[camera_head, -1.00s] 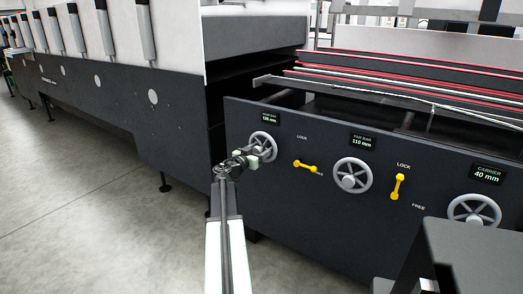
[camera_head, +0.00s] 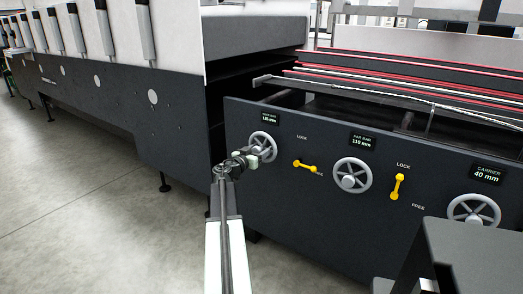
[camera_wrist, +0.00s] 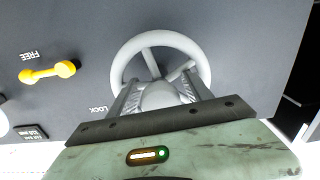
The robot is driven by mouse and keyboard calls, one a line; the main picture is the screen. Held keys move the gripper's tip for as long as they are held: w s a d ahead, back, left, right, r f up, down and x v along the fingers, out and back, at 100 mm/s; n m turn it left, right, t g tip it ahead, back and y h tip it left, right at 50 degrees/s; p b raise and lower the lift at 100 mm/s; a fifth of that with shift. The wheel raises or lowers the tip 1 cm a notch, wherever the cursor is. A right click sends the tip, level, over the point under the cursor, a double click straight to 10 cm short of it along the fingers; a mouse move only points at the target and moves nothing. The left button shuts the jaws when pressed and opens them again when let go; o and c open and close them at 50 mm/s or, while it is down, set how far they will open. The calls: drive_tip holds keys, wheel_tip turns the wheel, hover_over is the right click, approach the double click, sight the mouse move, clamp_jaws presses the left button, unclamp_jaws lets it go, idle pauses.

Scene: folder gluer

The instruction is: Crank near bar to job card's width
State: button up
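The near bar's grey handwheel (camera_head: 263,147) is at the left end of the dark front panel. Its small display (camera_head: 270,118) reads about 125 mm, but the digits are blurred. My gripper (camera_head: 252,156) is at this wheel. In the wrist view, the wheel's rim and spokes (camera_wrist: 150,46) show past the fingers. The ribbed finger pads stand on either side of the rounded hub (camera_wrist: 162,96) and appear to grip it. The yellow lock lever (camera_head: 307,167) beside this wheel also shows in the wrist view (camera_wrist: 48,72). No job card is in view.
The far bar handwheel (camera_head: 352,175) has a display (camera_head: 362,141) reading 110 mm. Another yellow lever (camera_head: 398,187) is to its right. The carrier handwheel (camera_head: 474,211) has a display (camera_head: 486,175) reading 40 mm. Open floor (camera_head: 90,210) lies at left.

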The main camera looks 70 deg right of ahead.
idle(0.3)
drive_tip(key=v, duration=0.7)
drive_tip(key=shift+a, duration=0.4)
